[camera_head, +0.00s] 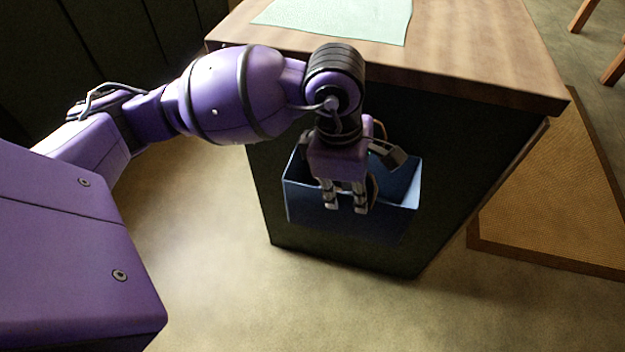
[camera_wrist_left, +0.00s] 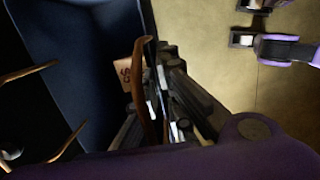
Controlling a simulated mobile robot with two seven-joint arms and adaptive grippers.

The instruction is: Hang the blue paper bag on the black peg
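The blue paper bag (camera_head: 300,205) stands out against the dark side of the counter, its open top facing up, above the floor. It fills the left of the left wrist view (camera_wrist_left: 65,75). My left gripper (camera_head: 346,201) points down over the bag's front rim, its tips in front of the bag. A brown bag handle (camera_wrist_left: 146,95) runs right beside the dark fingers (camera_wrist_left: 172,100) in the wrist view; whether they grip it I cannot tell. A small tan tag (camera_wrist_left: 127,75) shows beside the handle. I cannot make out the black peg. My right gripper is not identifiable.
The wooden counter top (camera_head: 470,55) with a pale green mat (camera_head: 340,18) is just above and behind my gripper. Bare floor (camera_head: 220,250) lies left and in front. A brown woven mat (camera_head: 560,190) lies on the floor to the right. Wooden legs (camera_head: 585,15) stand at far right.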

